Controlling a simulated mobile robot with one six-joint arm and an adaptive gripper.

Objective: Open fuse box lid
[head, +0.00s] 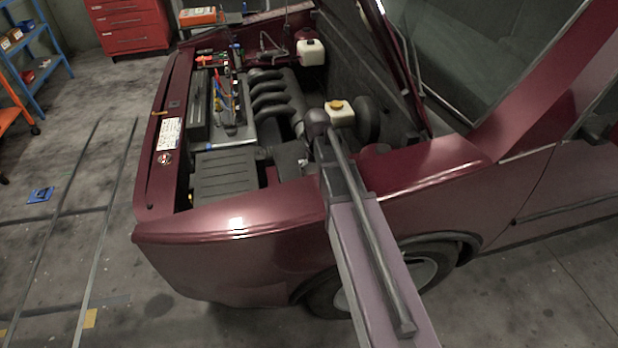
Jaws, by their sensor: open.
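A black box with a ribbed, flat lid (225,175) sits in the near front corner of the car's engine bay. Its lid looks shut. It may be the fuse box, but I cannot read any label on it. A smaller dark box (289,158) lies to its right, partly hidden by my arm, and I cannot tell what it is. My arm reaches from the bottom right over the near fender into the engine bay. My gripper does not show; the arm's far end is beside the white reservoir, and what lies behind it is hidden.
The dark red car's hood is up. The near fender (240,218) edges the bay. A white reservoir with a yellow cap (340,112) and curved intake pipes (270,100) stand inside. A red tool cabinet (128,25) is behind. Floor at left is mostly clear.

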